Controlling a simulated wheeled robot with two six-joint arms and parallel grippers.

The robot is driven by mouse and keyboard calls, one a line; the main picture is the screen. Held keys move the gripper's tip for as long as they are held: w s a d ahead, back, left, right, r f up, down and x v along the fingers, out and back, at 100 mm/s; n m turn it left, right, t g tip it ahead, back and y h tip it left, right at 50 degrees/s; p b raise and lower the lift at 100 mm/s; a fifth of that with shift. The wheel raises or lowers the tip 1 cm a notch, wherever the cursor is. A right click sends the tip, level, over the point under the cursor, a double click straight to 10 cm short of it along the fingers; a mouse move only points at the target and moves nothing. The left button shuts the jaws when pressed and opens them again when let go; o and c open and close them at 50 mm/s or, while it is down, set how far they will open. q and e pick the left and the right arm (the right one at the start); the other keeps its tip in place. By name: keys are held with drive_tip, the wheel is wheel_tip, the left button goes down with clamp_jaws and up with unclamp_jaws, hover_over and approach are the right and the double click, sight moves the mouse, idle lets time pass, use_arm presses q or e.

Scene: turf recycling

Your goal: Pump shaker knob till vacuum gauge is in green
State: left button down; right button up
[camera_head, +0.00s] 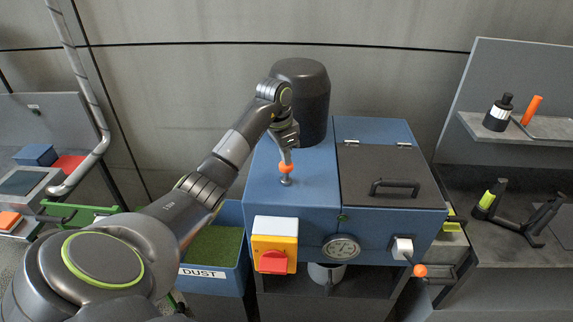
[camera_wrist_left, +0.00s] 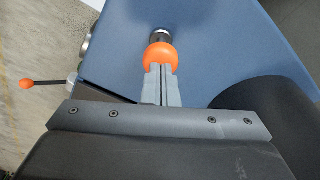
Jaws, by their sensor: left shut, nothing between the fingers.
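The orange shaker knob (camera_head: 286,168) sits on a short metal stem on top of the blue machine (camera_head: 300,200). My left gripper (camera_head: 286,155) is directly above the knob, pointing down, with its fingers shut. In the left wrist view the closed fingertips (camera_wrist_left: 161,72) meet or overlap the orange knob (camera_wrist_left: 161,54); nothing is between them. Whether they press on it, I cannot tell. The round vacuum gauge (camera_head: 342,248) is on the machine's front face; its needle and colours are too small to read. My right gripper is not in view.
A black-lidded hatch with a handle (camera_head: 395,186) is right of the knob. A dark cylinder (camera_head: 302,95) stands behind. A red switch on a yellow box (camera_head: 273,262) and a lever with an orange ball (camera_head: 420,270) are on the front. A dust bin (camera_head: 205,278) stands left.

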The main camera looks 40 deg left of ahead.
use_arm(q)
drive_tip(key=shift+f+b, duration=0.4)
drive_tip(key=shift+f, duration=0.95)
drive_tip(key=shift+s+f, duration=0.1)
drive_tip(key=shift+f, duration=0.1)
drive_tip(key=shift+r+p, duration=0.9)
drive_tip(key=shift+r, duration=0.3)
drive_tip(key=shift+r+p, duration=0.8)
drive_tip(key=shift+r, duration=0.2)
